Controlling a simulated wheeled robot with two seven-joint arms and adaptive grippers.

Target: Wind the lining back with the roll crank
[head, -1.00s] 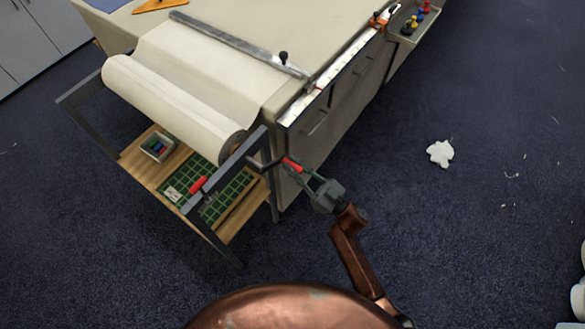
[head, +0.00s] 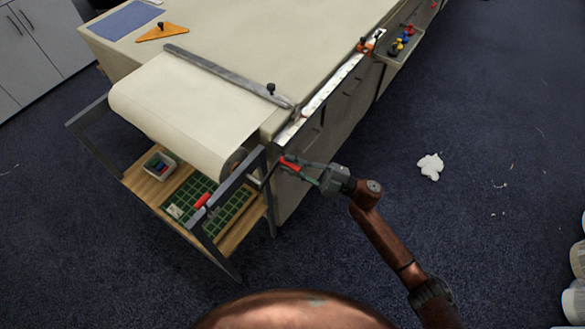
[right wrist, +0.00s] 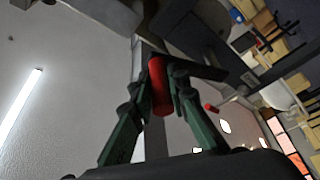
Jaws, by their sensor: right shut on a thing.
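The cream lining (head: 195,105) runs from its roll at the table's near left end up onto the table top. The roll sits in a dark metal frame (head: 228,177). The roll crank has a red handle (head: 289,162) at the frame's right side, and the red handle also shows in the right wrist view (right wrist: 159,86). My right gripper (head: 304,169) is shut on the red handle; its two fingers (right wrist: 160,95) press on it from both sides. My left gripper is not in view.
A metal bar (head: 225,72) lies across the lining. A second red handle (head: 202,201) is on the frame's front. A wooden shelf (head: 150,186) below holds a green grid mat and a small box (head: 160,165). Open floor lies to the right, with a white scrap (head: 430,166).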

